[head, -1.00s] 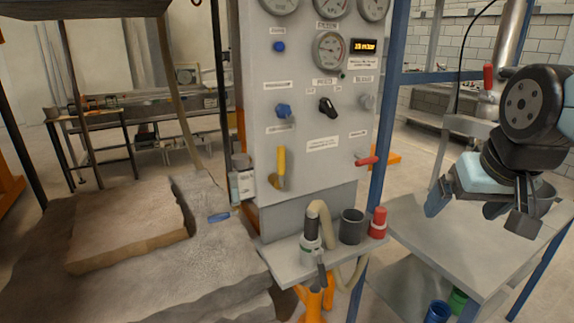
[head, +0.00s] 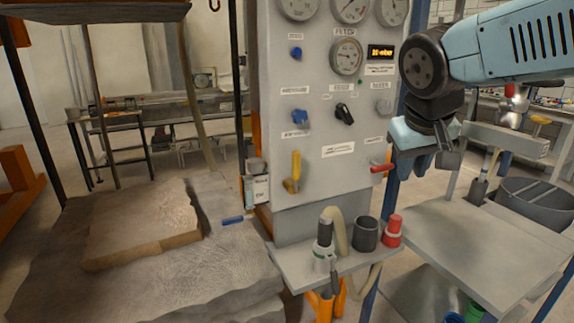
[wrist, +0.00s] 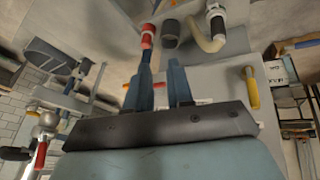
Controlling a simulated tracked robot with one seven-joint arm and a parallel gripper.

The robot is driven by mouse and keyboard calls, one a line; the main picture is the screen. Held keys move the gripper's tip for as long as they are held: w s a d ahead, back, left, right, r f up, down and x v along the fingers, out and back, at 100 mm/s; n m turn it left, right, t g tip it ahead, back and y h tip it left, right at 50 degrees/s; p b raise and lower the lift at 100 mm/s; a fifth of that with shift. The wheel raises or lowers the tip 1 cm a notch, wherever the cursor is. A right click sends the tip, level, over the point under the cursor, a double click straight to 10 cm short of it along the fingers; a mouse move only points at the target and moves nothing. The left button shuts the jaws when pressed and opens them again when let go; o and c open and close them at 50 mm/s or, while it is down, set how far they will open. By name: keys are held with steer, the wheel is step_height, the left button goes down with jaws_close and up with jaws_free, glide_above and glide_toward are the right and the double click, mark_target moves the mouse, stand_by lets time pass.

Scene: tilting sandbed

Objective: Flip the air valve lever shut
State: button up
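My gripper (head: 430,160) is open and empty, fingers down, just right of the red lever.
The sandbed (head: 215,275) lies left.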

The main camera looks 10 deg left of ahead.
steer(key=w+a+n, duration=0.1)
steer(key=a, duration=0.3)
steer(key=w+a, duration=0.1)
steer(key=a, duration=0.4)
steer(key=w+a+r+n, duration=0.1)
steer(key=w+a, duration=0.1)
steer(key=a, duration=0.2)
steer(key=shift+w+a+r+n+t, duration=0.1)
steer(key=shift+a+n+t, duration=0.05)
steer(key=shift+n+t, duration=0.2)
jaws_close()
steer(key=a+n+t, duration=0.1)
steer(key=a+n, duration=0.1)
steer(key=a, duration=1.3)
steer(key=shift+s, duration=0.35)
steer(key=shift+t, duration=0.25)
